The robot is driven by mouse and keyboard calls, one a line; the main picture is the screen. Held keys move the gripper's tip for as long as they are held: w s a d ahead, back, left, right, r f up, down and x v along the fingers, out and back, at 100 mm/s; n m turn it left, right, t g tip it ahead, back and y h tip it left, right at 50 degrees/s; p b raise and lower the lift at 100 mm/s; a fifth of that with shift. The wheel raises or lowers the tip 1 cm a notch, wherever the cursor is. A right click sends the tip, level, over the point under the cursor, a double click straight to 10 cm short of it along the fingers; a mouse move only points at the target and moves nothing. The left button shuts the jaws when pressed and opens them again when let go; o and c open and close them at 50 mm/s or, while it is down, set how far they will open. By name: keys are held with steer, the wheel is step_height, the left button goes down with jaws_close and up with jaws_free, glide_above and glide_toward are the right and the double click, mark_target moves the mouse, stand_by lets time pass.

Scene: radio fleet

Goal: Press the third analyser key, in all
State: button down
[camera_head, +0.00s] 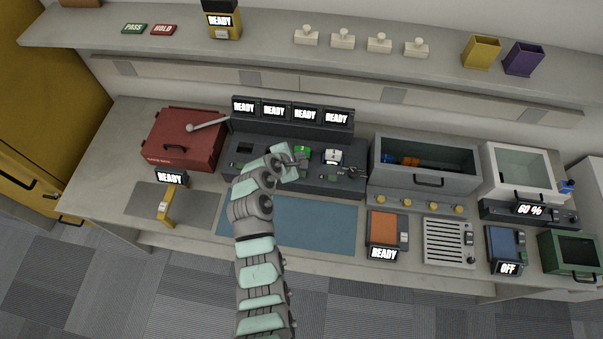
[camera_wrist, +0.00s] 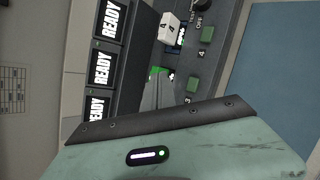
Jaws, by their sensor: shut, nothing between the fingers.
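The analyser is a dark console (camera_head: 262,148) at the back of the bench, with a row of READY screens (camera_head: 305,115) along its top. In the wrist view, a green key (camera_wrist: 192,84) sits just above the printed 3, and another green key (camera_wrist: 207,34) sits by the printed 4. My gripper (camera_head: 300,164) is over the console near its third bay, by a green item (camera_head: 302,149). In the wrist view its grey fingers (camera_wrist: 158,92) are shut and empty, beside the third key. Contact with the key cannot be told. The arm hides part of the console front.
A red case (camera_head: 180,138) is left of the console and a grey open bin (camera_head: 425,168) right. A blue mat (camera_head: 315,225) lies clear in front. A shelf (camera_head: 270,50) runs above.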

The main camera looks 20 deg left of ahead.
step_height(320, 180, down, 6)
steer(key=b, duration=0.5)
steer(key=shift+f+b, duration=0.3)
steer(key=shift+f, duration=0.85)
stand_by(0.8)
steer(key=shift+f, duration=0.4)
steer(key=shift+f, duration=0.45)
stand_by(0.7)
steer(key=shift+r, duration=0.1)
steer(key=shift+r+p, duration=0.8)
steer(key=shift+p, duration=0.15)
